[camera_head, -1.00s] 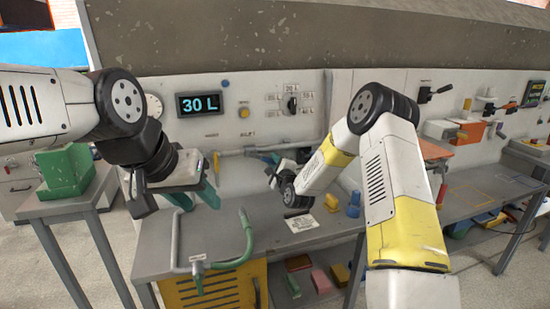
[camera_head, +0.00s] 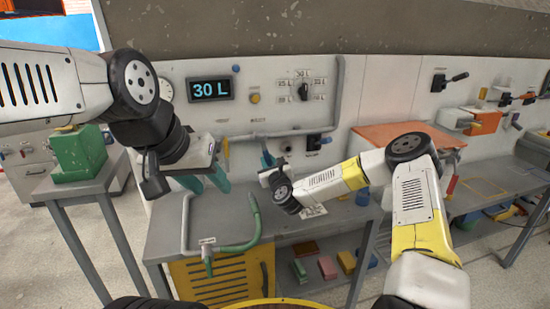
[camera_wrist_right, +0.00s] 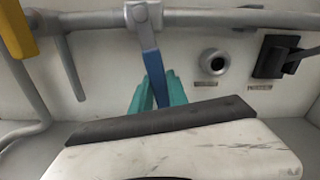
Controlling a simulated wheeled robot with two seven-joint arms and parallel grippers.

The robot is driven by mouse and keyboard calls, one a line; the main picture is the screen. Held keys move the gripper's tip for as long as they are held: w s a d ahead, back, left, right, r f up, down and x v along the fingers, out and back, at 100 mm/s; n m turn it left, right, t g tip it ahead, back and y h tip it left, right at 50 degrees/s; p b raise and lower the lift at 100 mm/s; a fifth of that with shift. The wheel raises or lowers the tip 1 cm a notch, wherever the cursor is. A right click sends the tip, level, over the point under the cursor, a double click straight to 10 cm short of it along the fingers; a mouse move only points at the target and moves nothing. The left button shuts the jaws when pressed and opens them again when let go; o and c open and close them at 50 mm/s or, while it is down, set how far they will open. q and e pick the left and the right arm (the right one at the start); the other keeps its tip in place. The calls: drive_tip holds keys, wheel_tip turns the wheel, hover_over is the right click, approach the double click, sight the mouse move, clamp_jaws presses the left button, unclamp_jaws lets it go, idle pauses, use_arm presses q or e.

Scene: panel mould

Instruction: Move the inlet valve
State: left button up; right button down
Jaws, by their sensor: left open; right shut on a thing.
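The inlet valve appears in the right wrist view as a blue lever (camera_wrist_right: 147,48) hanging down from a grey fitting on a horizontal pipe (camera_wrist_right: 200,17). My right gripper (camera_wrist_right: 157,88) has its teal fingers shut on the lower part of this lever. In the head view the right gripper (camera_head: 268,160) is at the panel, below the pipe, and its wrist hides most of the lever. My left gripper (camera_head: 205,182) is open and empty, its teal fingers apart over the left part of the bench. The display (camera_head: 210,89) reads 30 L.
A green hose end on a grey bent pipe (camera_head: 208,241) stands at the bench front. A rotary dial (camera_head: 303,91) is on the panel. A green block (camera_head: 79,153) is on a stand at left.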

drive_tip(key=shift+s+a+f+m, duration=0.1)
drive_tip(key=shift+s+a+m, duration=0.05)
drive_tip(key=shift+a+m, duration=0.4)
drive_tip(key=shift+s+a+f+m, duration=0.15)
drive_tip(key=shift+a+m, duration=0.2)
drive_tip(key=shift+m, duration=0.3)
drive_tip(key=shift+a+r, duration=0.1)
drive_tip(key=shift+r, duration=0.05)
drive_tip(key=c, duration=1.3)
unclamp_jaws()
drive_tip(key=v, duration=0.8)
